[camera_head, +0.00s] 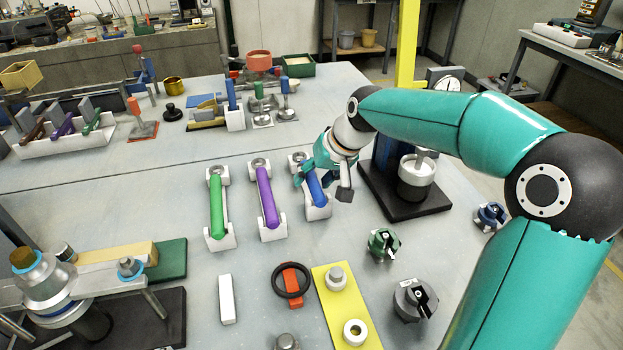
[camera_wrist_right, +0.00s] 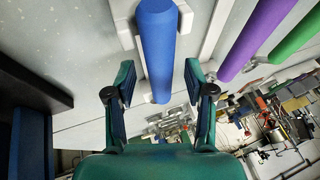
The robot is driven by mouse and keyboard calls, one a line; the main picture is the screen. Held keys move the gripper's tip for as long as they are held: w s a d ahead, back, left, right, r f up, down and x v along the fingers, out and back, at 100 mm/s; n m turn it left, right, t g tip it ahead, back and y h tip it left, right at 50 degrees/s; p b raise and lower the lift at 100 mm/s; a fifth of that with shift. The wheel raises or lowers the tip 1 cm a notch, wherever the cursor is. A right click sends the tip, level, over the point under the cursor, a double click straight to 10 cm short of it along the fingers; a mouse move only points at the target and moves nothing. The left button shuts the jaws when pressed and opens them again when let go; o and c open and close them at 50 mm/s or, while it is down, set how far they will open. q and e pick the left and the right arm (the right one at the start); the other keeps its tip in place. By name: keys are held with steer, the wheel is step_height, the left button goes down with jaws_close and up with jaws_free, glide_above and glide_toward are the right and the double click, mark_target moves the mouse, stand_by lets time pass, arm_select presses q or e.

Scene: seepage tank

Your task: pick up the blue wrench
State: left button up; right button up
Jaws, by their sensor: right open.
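The blue wrench (camera_head: 315,188) lies in a white holder (camera_head: 318,212), the rightmost of three similar holders on the table. Its blue handle (camera_wrist_right: 158,45) also shows large in the right wrist view. My right gripper (camera_head: 323,187) is open over the blue wrench, with a finger on each side of the handle. In the right wrist view the handle's near end reaches between the open fingers (camera_wrist_right: 160,70), with a gap on both sides. I cannot tell how high the fingers are above the table. My left gripper is not in view.
A purple wrench (camera_head: 267,197) and a green wrench (camera_head: 217,204) lie in holders to the left. A black base (camera_head: 436,203) with a metal cylinder stands close on the right. Round fittings (camera_head: 383,244), a yellow plate (camera_head: 345,300) and a white block (camera_head: 226,298) lie in front.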

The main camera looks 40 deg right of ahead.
mark_target(313, 177)
steer(key=shift+w+f, duration=0.3)
steer(key=shift+f, duration=0.25)
steer(key=shift+s, duration=0.1)
jaws_close()
step_height(313, 177, up, 10)
steer(key=shift+r+p, duration=0.1)
steer(key=shift+p, duration=0.8)
